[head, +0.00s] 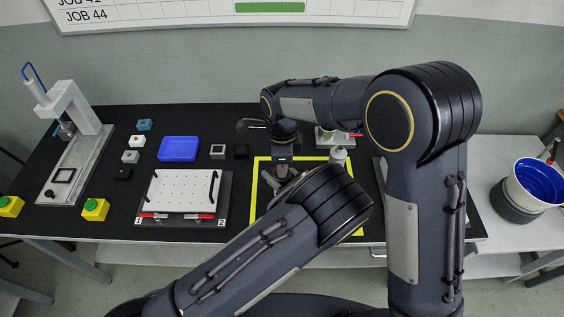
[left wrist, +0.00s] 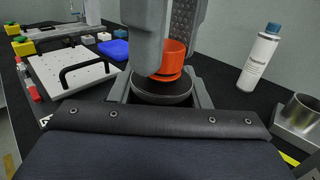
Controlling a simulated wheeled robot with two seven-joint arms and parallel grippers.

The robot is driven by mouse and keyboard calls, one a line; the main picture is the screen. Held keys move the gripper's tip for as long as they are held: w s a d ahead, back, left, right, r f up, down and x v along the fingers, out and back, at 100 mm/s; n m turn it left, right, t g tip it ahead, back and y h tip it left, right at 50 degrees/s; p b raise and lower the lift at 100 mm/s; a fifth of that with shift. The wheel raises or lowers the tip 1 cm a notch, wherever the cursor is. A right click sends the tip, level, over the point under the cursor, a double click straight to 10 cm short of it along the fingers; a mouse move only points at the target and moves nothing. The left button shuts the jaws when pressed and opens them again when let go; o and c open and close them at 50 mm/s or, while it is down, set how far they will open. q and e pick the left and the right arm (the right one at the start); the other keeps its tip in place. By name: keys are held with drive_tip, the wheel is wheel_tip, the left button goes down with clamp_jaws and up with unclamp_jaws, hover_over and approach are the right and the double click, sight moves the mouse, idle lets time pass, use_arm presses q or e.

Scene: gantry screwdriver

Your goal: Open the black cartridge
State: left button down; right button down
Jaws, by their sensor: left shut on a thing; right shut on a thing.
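In the left wrist view my left gripper (left wrist: 162,98) is shut around the black cartridge (left wrist: 150,92), with one grey finger on each side of its round dark top. My right gripper (left wrist: 170,45) comes down from above and is shut on an orange cap (left wrist: 176,60), right over the cartridge. I cannot tell whether the cap still touches the cartridge. In the head view the right gripper (head: 283,168) points down above the yellow-outlined area. My left gripper and the cartridge are mostly hidden there behind my arm.
A white plate with black handles (head: 180,191), a blue tray (head: 179,149) and several small blocks lie to the left. A press stand (head: 75,115) is at far left. A white bottle (left wrist: 260,60) and a metal cup (left wrist: 300,113) stand right in the wrist view.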

drive_tip(key=n, duration=0.5)
drive_tip(key=shift+n, duration=0.4)
drive_tip(key=n, duration=1.3)
drive_tip(key=shift+n, duration=0.4)
drive_tip(key=n, duration=0.5)
drive_tip(key=shift+n, duration=0.3)
drive_tip(key=n, duration=1)
drive_tip(key=shift+n, duration=0.4)
drive_tip(key=n, duration=0.5)
drive_tip(key=shift+r, duration=0.1)
drive_tip(key=n, duration=0.4)
